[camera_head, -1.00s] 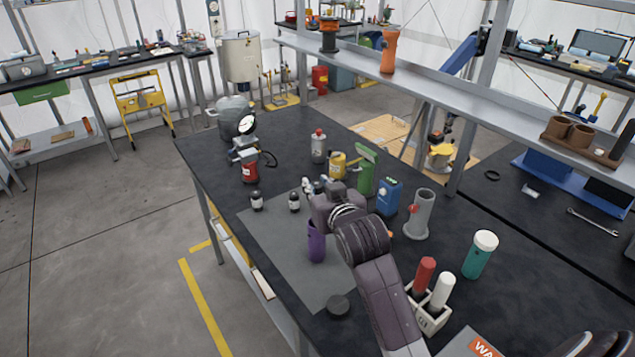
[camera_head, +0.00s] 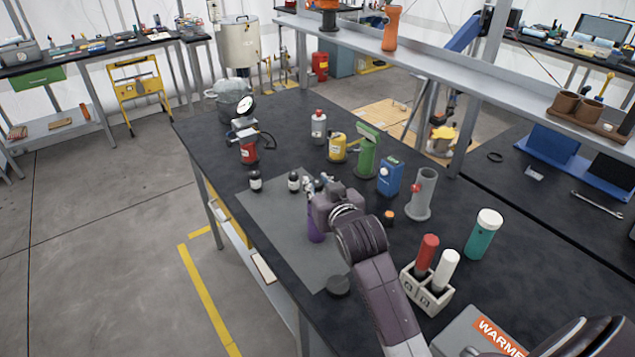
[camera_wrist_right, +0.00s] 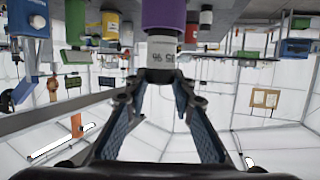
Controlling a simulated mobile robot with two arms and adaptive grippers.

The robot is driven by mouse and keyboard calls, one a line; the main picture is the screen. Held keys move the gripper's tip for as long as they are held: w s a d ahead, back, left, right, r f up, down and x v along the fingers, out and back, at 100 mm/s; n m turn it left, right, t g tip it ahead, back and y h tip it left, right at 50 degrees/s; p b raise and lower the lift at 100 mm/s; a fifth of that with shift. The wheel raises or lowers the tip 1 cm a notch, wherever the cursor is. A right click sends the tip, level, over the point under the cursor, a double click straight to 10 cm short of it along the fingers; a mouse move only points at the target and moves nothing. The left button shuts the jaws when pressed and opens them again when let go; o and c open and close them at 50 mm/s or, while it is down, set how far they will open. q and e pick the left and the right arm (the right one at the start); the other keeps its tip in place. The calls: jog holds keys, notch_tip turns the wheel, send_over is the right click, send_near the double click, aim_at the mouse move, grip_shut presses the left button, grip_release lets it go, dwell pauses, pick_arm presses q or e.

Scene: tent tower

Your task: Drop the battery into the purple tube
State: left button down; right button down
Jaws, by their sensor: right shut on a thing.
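The purple tube (camera_head: 315,232) stands on the grey mat on the dark bench in the head view; its upper part is hidden behind my right gripper. My right gripper (camera_wrist_right: 160,88) is shut on the battery (camera_wrist_right: 160,64), a dark cylinder with a white printed label. In the wrist view the battery lines up with the purple tube (camera_wrist_right: 163,14), and their ends meet or overlap. I cannot tell whether the battery's end is inside the tube. My left gripper is not in view.
A blue canister (camera_head: 390,177), a grey cylinder (camera_head: 421,195) and a white holder (camera_head: 428,293) with red and white tubes stand to the right. A black disc (camera_head: 338,285) lies near the mat's front. The mat's left part is clear.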

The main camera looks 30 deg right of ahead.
jog(key=c, duration=1.6)
grip_release()
jog(key=shift+s, duration=0.1)
jog(key=v, duration=1.2)
